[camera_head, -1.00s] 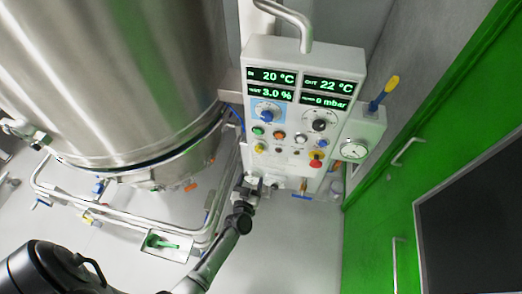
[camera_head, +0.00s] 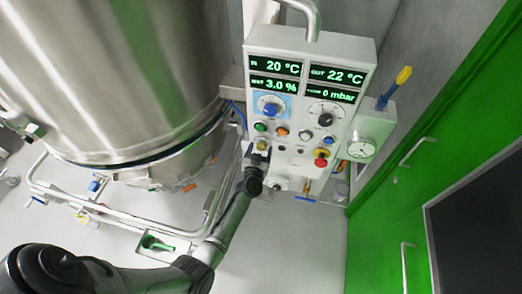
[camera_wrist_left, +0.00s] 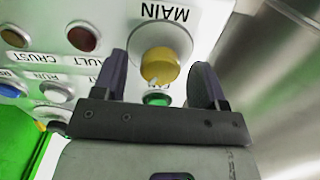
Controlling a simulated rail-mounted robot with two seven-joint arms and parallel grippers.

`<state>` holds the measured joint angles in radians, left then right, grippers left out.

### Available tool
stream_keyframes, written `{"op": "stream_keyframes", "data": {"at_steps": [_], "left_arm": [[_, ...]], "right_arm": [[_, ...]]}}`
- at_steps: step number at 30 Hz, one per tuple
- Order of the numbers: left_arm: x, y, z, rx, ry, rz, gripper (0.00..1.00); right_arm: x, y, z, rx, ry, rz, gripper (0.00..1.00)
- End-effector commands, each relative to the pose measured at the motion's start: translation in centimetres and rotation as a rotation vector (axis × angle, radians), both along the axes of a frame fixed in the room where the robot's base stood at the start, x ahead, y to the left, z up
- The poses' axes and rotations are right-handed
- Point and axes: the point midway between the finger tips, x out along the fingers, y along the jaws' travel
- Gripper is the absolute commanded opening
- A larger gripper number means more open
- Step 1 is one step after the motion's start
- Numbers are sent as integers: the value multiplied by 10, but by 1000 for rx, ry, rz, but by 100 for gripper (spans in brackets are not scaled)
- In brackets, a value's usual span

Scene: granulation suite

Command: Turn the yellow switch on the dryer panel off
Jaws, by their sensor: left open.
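The yellow switch (camera_head: 261,146) sits at the lower left of the white dryer panel (camera_head: 290,165). In the left wrist view the yellow switch (camera_wrist_left: 160,66) is a round knob on a pale disc under the label MAIN, seen upside down. My left gripper (camera_head: 256,157) is at the panel's lower left, just below the switch and partly over it. In the left wrist view its two dark fingers stand apart on either side of the knob, with gaps visible; I cannot tell contact. My right gripper is out of view.
Green (camera_head: 260,127), orange (camera_head: 282,132) and white buttons sit above the switch. A red emergency button (camera_head: 321,162) is to the right. A steel vessel (camera_head: 110,80) stands close on the left.

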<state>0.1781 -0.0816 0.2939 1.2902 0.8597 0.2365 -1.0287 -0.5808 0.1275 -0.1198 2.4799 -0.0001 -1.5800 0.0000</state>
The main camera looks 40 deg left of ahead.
Motion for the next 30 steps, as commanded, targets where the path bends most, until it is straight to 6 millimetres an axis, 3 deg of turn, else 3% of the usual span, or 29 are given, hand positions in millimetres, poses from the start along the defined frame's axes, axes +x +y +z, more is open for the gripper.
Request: {"op": "stream_keyframes", "data": {"at_steps": [15, 30], "left_arm": [[10, 5, 0, 0, 1, 0, 66], [10, 5, 0, 0, 0, 0, 19]], "right_arm": [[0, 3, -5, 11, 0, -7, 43], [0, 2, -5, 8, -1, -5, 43]]}}
